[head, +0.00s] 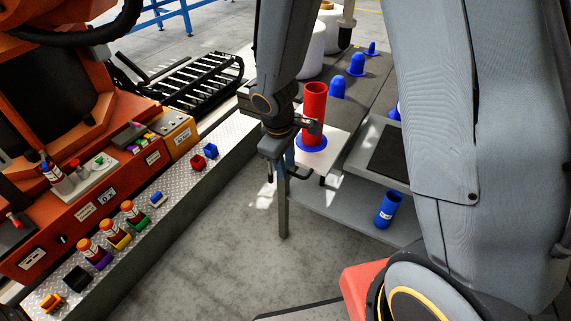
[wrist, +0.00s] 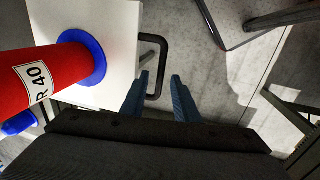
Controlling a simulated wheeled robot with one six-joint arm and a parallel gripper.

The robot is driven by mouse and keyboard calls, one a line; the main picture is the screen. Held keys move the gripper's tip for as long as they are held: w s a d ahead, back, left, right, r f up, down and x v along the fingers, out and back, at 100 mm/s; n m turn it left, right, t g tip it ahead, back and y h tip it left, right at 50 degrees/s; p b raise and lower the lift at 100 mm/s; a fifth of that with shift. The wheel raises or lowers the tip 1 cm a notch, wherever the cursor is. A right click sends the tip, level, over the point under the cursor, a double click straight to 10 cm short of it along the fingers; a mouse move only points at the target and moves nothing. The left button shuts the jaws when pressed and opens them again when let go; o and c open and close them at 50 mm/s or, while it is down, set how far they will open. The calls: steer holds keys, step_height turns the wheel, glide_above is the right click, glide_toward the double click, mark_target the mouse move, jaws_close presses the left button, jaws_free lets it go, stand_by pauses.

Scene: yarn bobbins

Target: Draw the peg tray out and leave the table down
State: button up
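The peg tray (wrist: 112,18) is a pale board at the left of the wrist view, with a black loop handle (wrist: 162,55) on its near edge. In the head view, the pale tray end (head: 325,147) carries a red cone bobbin (head: 314,100) on a blue base. The bobbin is also large in the wrist view (wrist: 62,68), with a label partly reading "R 40". My gripper (wrist: 160,76) is open, its two fingers apart. The handle's outer bar appears between the fingertips; I cannot tell whether it touches them or how deep it sits.
Blue pegs (head: 357,64) stand on the dark surface behind. A lower shelf (head: 345,208) holds a blue cone (head: 387,210). A table leg (head: 283,210) stands below my gripper. An orange machine with a metal ledge (head: 175,185) is left; open floor (head: 220,235) lies between.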

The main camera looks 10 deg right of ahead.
step_height(320, 180, up, 8)
steer(key=s+a, duration=0.1)
steer(key=shift+f, duration=0.15)
stand_by(0.6)
steer(key=s+d+r+m+g+y, duration=0.1)
steer(key=s+d+r+m, duration=0.2)
steer(key=s+d+m, duration=0.6)
steer(key=s, duration=0.3)
steer(key=shift+r+m, duration=0.35)
steer(key=shift+m, duration=0.05)
